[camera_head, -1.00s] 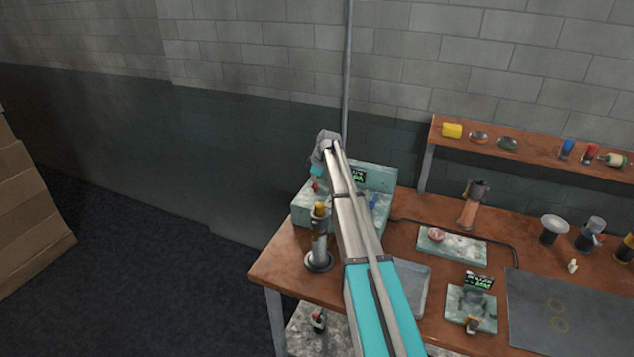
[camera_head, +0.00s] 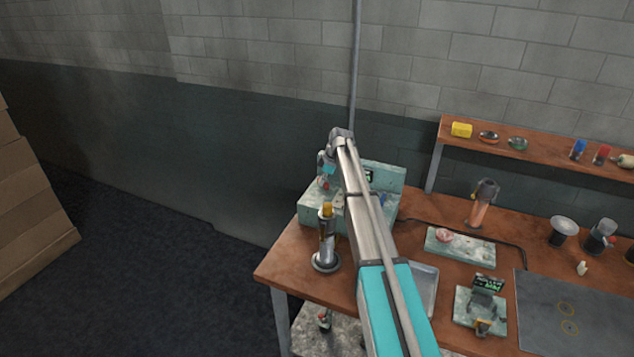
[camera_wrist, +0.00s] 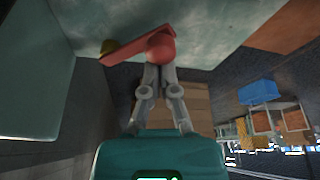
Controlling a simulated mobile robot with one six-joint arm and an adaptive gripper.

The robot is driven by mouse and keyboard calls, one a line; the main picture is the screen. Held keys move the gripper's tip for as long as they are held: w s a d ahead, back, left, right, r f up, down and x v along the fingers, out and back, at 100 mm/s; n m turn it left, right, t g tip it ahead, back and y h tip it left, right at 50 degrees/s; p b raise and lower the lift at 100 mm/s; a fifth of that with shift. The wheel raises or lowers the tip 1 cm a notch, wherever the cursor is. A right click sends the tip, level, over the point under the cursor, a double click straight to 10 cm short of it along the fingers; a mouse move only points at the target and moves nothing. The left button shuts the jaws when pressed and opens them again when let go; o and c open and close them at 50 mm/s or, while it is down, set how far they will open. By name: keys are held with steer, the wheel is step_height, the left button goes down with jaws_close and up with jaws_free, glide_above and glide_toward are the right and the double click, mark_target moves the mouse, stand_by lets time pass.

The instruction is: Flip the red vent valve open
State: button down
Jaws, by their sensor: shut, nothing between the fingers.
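In the head view the valve shows as a small red spot (camera_head: 325,184) on the green bench unit (camera_head: 315,209), just below my gripper. My arm hides part of that unit.
A metal cylinder with a yellow top (camera_head: 327,240) stands close in front of the unit. A metal tray (camera_head: 425,285) and a green plate (camera_head: 460,242) lie to the right on the brown bench (camera_head: 290,262).

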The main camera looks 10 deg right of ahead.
steer(key=shift+a, duration=0.1)
steer(key=shift+w+a+r, duration=0.1)
steer(key=shift+w+a, duration=0.1)
steer(key=shift+a, duration=0.65)
steer(key=shift+w+a+r, duration=0.1)
steer(key=shift+w+a, duration=0.1)
steer(key=shift+a, duration=0.35)
steer(key=shift+w+a, duration=0.15)
steer(key=shift+a, duration=0.4)
steer(key=p+v, duration=0.2)
steer(key=p, duration=0.1)
steer(key=shift+s+d+r, duration=0.1)
steer(key=shift+d+r, duration=0.05)
steer(key=shift+r, duration=0.2)
steer(key=p+v, duration=0.6)
steer(key=v, duration=0.1)
steer(key=shift+p, duration=0.35)
steer(key=shift+d+r, duration=0.1)
steer(key=shift+r, duration=0.1)
